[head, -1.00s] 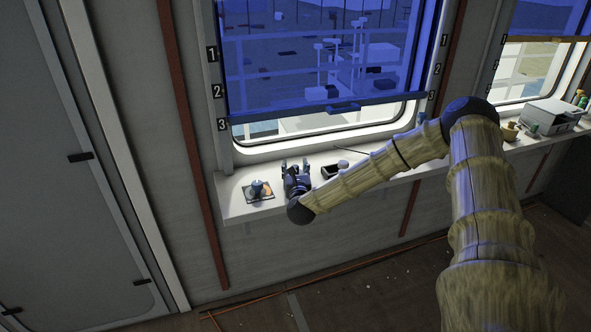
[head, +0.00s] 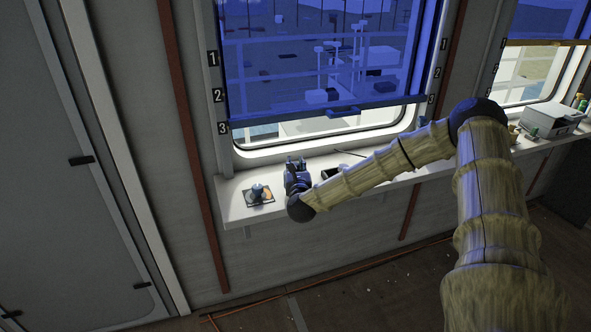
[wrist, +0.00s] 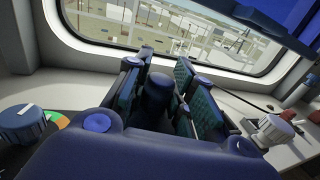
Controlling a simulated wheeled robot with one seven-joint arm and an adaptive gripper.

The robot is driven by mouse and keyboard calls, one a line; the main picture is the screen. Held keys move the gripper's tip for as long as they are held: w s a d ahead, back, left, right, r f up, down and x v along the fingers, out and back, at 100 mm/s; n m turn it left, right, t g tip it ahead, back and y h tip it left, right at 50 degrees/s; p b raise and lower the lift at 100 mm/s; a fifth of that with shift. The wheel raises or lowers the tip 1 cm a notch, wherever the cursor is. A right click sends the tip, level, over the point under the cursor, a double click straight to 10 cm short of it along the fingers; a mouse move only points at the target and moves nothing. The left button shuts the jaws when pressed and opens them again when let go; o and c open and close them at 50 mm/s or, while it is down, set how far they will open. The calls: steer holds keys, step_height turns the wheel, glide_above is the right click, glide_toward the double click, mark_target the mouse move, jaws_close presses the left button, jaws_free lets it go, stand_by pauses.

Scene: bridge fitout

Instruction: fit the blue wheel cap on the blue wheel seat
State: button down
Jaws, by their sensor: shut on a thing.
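My gripper (head: 297,162) is low over the white sill below the window, its fingers drawn together. In the wrist view, the fingers of my gripper (wrist: 164,75) stand on both sides of a dark blue round piece (wrist: 158,92), which looks like the blue wheel cap. Its lower part is hidden by my gripper's body. I cannot make out the blue wheel seat; it may be hidden behind my gripper. A blue knob (head: 257,190) on a small plate with a coloured scale is left of my gripper. The knob also shows in the wrist view (wrist: 22,122).
The white sill (head: 232,207) runs under the window with a blue shade (head: 330,60). A dark box (head: 328,173) is right of my gripper, partly hidden. In the wrist view, a pale ribbed knob (wrist: 275,130) and a red item (wrist: 287,115) stand to the right.

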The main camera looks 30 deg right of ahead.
steer(key=shift+r+p, duration=0.35)
steer(key=shift+r, duration=2.2)
steer(key=shift+f, duration=0.1)
